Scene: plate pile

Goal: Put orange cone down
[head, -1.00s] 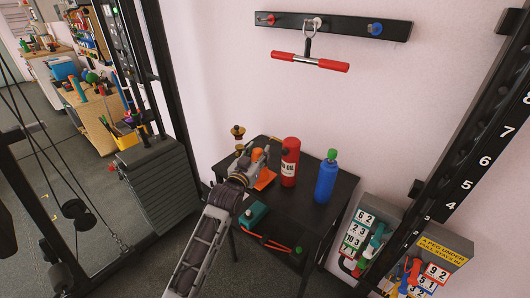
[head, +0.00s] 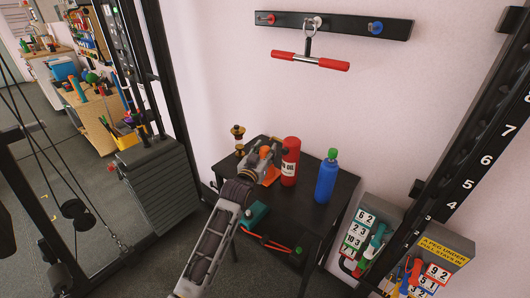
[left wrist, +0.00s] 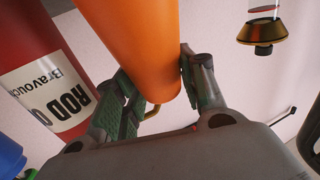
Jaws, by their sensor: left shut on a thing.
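The orange cone (head: 271,177) is at the black table, beside the red bottle (head: 291,160). Only parts of it show around my left gripper (head: 262,157) in the head view. In the left wrist view the cone (left wrist: 135,35) is large and smooth, between the two fingers of my left gripper (left wrist: 157,80), which is shut on it. Whether its base touches the tabletop is hard to tell. My right gripper is not in view.
A blue bottle with a green cap (head: 327,178) stands right of the red bottle on the table (head: 312,210). A gold-and-dark item (head: 238,138) stands at the back left. The table's front right is clear.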

